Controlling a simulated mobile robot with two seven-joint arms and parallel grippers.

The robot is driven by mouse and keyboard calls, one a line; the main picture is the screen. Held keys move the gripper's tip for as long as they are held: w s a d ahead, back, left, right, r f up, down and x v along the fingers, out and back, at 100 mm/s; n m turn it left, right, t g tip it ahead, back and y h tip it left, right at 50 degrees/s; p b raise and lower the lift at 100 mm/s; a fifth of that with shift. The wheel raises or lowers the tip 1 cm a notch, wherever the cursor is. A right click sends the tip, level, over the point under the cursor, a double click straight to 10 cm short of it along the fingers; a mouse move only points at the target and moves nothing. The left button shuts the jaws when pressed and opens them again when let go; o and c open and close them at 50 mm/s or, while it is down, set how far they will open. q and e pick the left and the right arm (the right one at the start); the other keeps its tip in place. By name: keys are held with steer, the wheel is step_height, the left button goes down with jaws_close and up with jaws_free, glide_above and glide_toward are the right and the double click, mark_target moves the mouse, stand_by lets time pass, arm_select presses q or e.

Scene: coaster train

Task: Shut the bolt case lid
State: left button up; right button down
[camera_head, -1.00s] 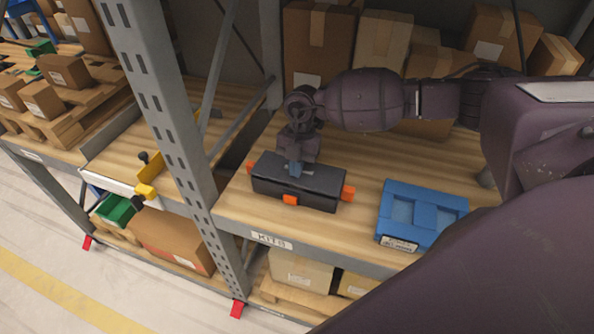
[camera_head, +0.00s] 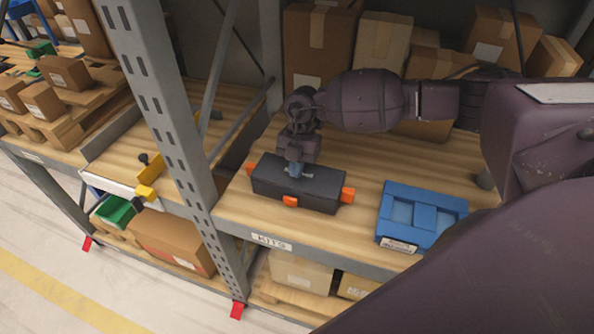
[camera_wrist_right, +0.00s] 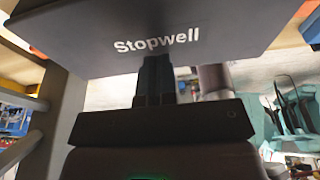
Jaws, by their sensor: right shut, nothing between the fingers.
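The bolt case (camera_head: 325,196) is a dark box with orange latches on its ends and front, standing on the wooden shelf. Its dark lid (camera_head: 270,167) lies over the box and looks flat or nearly so; I cannot tell whether it is fully seated. My right gripper (camera_head: 296,172) is shut and empty, with its fingertips on or just at the lid's top. In the right wrist view the lid (camera_wrist_right: 225,18) carries the word "Stopwell", and the shut fingers (camera_wrist_right: 155,75) point at it. My left gripper is out of view.
A blue case (camera_head: 425,232) lies to the right on the same shelf (camera_head: 365,190). Cardboard boxes (camera_head: 320,50) stand behind my right arm. A grey rack post (camera_head: 175,130) rises to the left. The shelf's front edge is close before the bolt case.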

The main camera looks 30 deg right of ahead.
steer(key=shift+p+v, duration=1.8)
steer(key=shift+v, duration=1.1)
steer(key=shift+r, duration=0.15)
steer(key=b+v, duration=0.1)
steer(key=v, duration=0.9)
steer(key=shift+r+b, duration=0.2)
steer(key=shift+b, duration=0.2)
